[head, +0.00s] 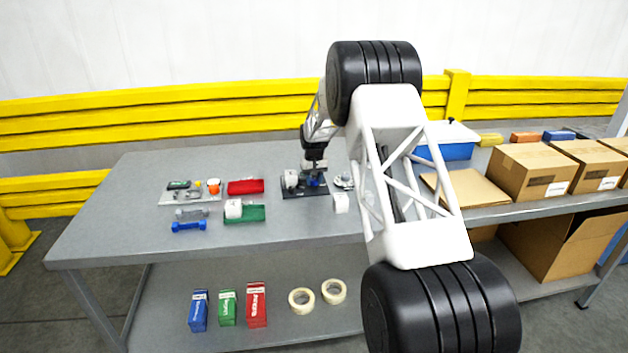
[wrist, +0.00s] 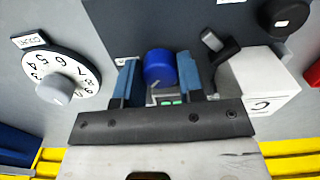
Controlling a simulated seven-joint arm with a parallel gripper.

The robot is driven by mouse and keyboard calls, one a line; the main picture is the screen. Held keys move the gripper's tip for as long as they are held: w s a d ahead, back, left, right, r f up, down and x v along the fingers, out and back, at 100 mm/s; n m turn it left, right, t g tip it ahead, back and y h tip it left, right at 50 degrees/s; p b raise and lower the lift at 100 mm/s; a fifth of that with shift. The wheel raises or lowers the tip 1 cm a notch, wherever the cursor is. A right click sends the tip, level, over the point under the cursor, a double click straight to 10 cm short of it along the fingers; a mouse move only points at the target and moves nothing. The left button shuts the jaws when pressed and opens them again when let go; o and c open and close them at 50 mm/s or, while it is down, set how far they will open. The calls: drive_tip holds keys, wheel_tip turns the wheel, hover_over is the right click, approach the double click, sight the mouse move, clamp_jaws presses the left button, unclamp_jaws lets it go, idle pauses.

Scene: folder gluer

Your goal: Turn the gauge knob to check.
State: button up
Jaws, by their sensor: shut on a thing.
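A blue knob (wrist: 160,68) sits between the two blue fingers of my gripper (wrist: 160,84) in the wrist view. The fingers are shut on its sides. In the head view my gripper (head: 314,170) points down at a dark base plate (head: 305,193) on the table, and the blue knob (head: 315,182) shows small beneath it. A white block (wrist: 262,82), marked with a C-like sign, stands on the right of the fingers in the wrist view. A white numbered dial with a grey knob (wrist: 62,90) is at the left, apart from my gripper.
A dark lever (wrist: 216,44) rises close beside the right finger. On the grey table (head: 110,215) lie a red pad (head: 245,187), a green pad (head: 252,214), a blue dumbbell-shaped piece (head: 189,226) and a blue bin (head: 455,151). Cardboard boxes (head: 533,170) stand at the right.

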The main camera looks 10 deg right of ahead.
sight(314, 179)
drive_tip(key=m, duration=0.4)
drive_tip(key=shift+m, duration=0.3)
drive_tip(key=m, duration=0.5)
idle(0.3)
drive_tip(key=o, duration=0.9)
drive_tip(key=shift+r, duration=3.9)
